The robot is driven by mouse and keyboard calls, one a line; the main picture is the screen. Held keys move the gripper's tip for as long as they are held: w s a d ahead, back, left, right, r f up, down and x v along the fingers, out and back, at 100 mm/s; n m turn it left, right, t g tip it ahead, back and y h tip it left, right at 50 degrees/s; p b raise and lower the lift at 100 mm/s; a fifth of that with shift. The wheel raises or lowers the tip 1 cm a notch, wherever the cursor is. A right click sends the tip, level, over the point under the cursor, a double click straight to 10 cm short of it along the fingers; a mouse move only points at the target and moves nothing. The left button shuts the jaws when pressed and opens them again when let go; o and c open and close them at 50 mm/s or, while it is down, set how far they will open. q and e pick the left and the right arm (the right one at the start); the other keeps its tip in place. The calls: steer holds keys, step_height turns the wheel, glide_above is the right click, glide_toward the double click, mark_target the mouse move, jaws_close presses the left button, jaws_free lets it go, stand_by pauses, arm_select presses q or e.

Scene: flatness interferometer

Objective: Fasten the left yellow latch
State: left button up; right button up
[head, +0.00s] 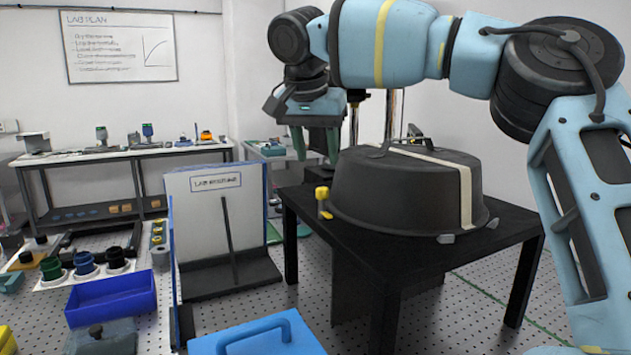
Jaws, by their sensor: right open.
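The yellow latch (322,194) stands at the left edge of a large dark oval cover (390,195) on a black table (430,258). My right gripper (315,145) hangs above and slightly left of the latch, fingers pointing down. It is open and empty, apart from the latch in the picture. My right arm comes in from the right and passes above the cover. My left gripper is not in view.
Small grey tabs (446,238) sit at the cover's front rim. A pale strap (465,185) crosses it. A white panel (205,215) stands left of the table. A blue bin (112,297) and a blue handled object (258,336) are in front.

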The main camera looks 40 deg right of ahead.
mark_target(322, 188)
steer(key=shift+p+x, duration=0.4)
steer(key=shift+x, duration=3.5)
jaws_close()
